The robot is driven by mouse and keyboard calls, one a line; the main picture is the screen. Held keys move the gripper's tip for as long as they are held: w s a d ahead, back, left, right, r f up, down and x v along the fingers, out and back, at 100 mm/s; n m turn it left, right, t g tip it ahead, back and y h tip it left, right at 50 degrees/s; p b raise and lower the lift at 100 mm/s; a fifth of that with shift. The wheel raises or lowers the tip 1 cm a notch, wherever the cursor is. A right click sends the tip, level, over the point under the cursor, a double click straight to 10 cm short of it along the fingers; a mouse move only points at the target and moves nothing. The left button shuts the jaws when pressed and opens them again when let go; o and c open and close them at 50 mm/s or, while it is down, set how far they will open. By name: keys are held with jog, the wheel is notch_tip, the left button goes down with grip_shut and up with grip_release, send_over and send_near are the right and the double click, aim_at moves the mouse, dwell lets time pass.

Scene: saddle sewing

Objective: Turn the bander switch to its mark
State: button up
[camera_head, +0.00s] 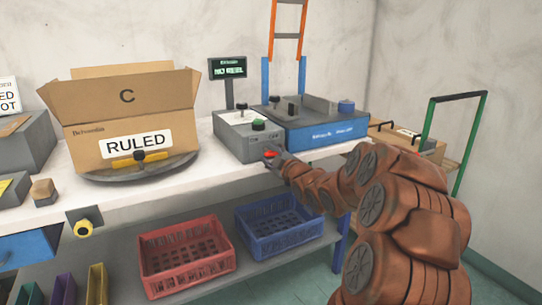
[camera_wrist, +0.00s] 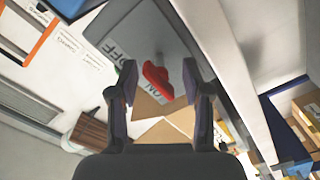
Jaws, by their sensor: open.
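The bander switch is a red knob (camera_wrist: 157,80) on a grey control box. The box's grey face (camera_wrist: 143,35) bears the words OFF and ON in the wrist view; the red knob lies close by the ON lettering. In the head view the grey control box (camera_head: 232,138) stands on the bench, with the red knob (camera_head: 271,153) low at its front right. My gripper (camera_wrist: 160,74) is open, with one finger on each side of the knob. I cannot tell whether either finger touches it. The fingers partly hide the knob in the head view.
A blue machine (camera_head: 325,130) adjoins the control box, with a small display (camera_head: 228,67) behind. An open carton marked RULED (camera_head: 105,115) sits on a round turntable (camera_head: 105,176) at left. Red (camera_head: 185,255) and blue (camera_head: 277,225) crates are on the shelf below.

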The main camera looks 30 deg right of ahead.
jog(key=shift+w, duration=0.3)
jog(key=shift+c, duration=0.2)
grip_shut()
